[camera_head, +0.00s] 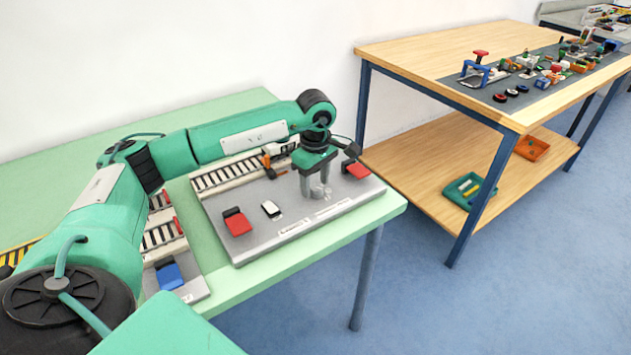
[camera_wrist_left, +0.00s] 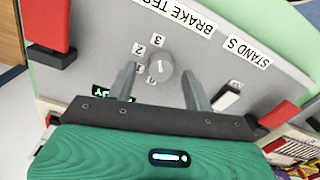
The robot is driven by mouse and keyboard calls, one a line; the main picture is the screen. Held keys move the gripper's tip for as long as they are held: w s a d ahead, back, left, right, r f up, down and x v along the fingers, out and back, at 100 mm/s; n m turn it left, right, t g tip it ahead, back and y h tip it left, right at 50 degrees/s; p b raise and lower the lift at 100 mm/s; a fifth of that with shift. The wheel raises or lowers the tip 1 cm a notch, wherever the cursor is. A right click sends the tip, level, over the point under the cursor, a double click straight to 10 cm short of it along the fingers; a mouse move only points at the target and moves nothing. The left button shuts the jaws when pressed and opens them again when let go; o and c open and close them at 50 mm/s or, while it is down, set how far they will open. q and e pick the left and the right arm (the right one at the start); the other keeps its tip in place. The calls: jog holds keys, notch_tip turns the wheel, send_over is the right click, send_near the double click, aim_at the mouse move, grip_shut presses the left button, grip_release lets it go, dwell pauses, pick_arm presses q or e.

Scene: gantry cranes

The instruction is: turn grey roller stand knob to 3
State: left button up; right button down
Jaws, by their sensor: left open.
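The grey knob (camera_wrist_left: 159,67) sits on the grey roller stand (camera_head: 263,236), with numbers around it; 2 and 3 read clearly in the left wrist view. Where its pointer aims is too small to tell. My left gripper (camera_head: 315,187) points down over the stand. In the left wrist view my left gripper (camera_wrist_left: 159,71) is open, one finger on each side of the knob, with visible gaps. The fingers partly hide the knob in the head view. My right gripper is not in view.
On the stand are a red block (camera_head: 237,222), a white switch (camera_head: 271,209) and another red block (camera_head: 355,169). A neighbouring panel has a blue block (camera_head: 170,275). A wooden table (camera_head: 430,60) with many small parts stands to the right, beyond open blue floor.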

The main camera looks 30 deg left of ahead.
aim_at(315, 187)
pick_arm(q)
notch_tip(315, 187, up, 14)
jog(key=shift+f, duration=0.25)
dwell(0.4)
